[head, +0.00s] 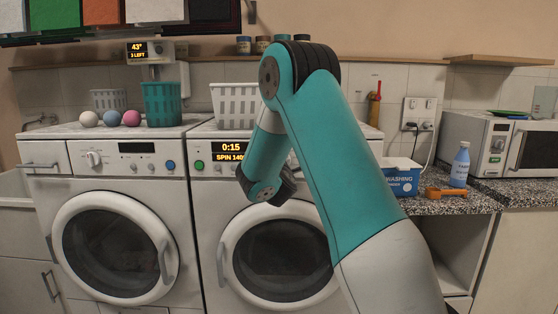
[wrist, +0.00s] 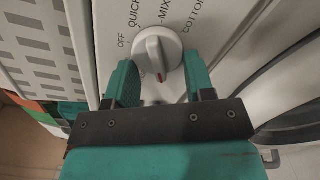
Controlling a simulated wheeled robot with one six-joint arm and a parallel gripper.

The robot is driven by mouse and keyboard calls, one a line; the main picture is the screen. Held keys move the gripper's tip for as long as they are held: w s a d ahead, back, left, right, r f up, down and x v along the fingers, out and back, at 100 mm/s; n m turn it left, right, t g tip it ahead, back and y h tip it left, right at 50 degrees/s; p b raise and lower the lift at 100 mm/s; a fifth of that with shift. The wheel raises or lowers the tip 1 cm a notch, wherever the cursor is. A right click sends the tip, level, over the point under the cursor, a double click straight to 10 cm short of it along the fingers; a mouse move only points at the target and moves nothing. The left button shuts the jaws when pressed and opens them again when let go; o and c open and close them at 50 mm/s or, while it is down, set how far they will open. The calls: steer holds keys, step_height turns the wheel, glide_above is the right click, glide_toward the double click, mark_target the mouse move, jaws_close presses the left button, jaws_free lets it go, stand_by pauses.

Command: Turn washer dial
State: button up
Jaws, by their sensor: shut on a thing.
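The washer dial (wrist: 158,48) is a round white knob with a raised grip bar and a red mark, seen in the wrist view. OFF, QUICK, MIX and COTTON are printed around it. The red mark faces down the picture, toward my gripper's palm. My gripper (wrist: 159,64) is shut on the dial, one teal finger on each side. In the head view my arm reaches to the right washer (head: 210,215), whose display reads 0:15 and SPIN 140, cut off by my arm. My arm hides the fingers and this dial there.
The left washer (head: 110,188) has its own dial (head: 93,158). Baskets and several balls stand on the washer tops. At right, the counter holds a washing powder box (head: 402,178), a blue bottle (head: 460,165), an orange tool (head: 445,192) and a microwave (head: 497,145).

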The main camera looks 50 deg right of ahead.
steer(key=shift+s+f, duration=0.1)
stand_by(0.4)
steer(key=o, duration=0.9)
steer(key=b+v, duration=1.1)
steer(key=v, duration=0.6)
steer(key=shift+s+a, duration=0.1)
steer(key=shift+a, duration=0.1)
